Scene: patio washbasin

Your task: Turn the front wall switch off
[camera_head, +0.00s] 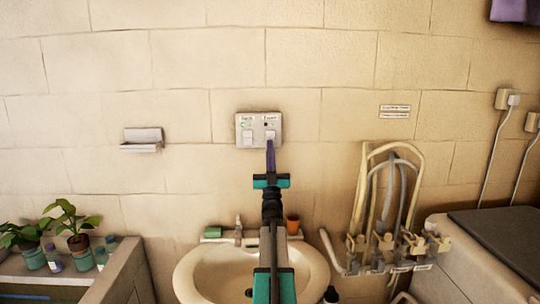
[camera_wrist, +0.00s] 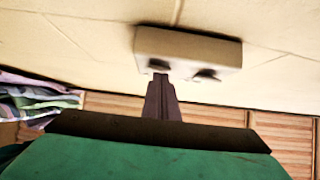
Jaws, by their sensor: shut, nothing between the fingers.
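A pale double switch plate (camera_head: 259,129) is on the tiled wall above the basin, with two small rockers side by side. The label over the right rocker (camera_head: 270,134) appears to read "Front", with a dark spot below it; a green light shows by the left rocker (camera_head: 248,137). My gripper (camera_head: 270,146) is shut and empty, its purple fingers just below the right rocker and covering its lower part. In the wrist view the gripper (camera_wrist: 160,79) points at one rocker of the plate (camera_wrist: 190,45). I cannot tell whether the tips touch it.
A soap shelf (camera_head: 142,140) is on the wall at left. Hoses (camera_head: 375,190) hang at right, near wall sockets (camera_head: 506,99). Potted plants (camera_head: 72,225) stand at lower left. The wall around the plate is clear.

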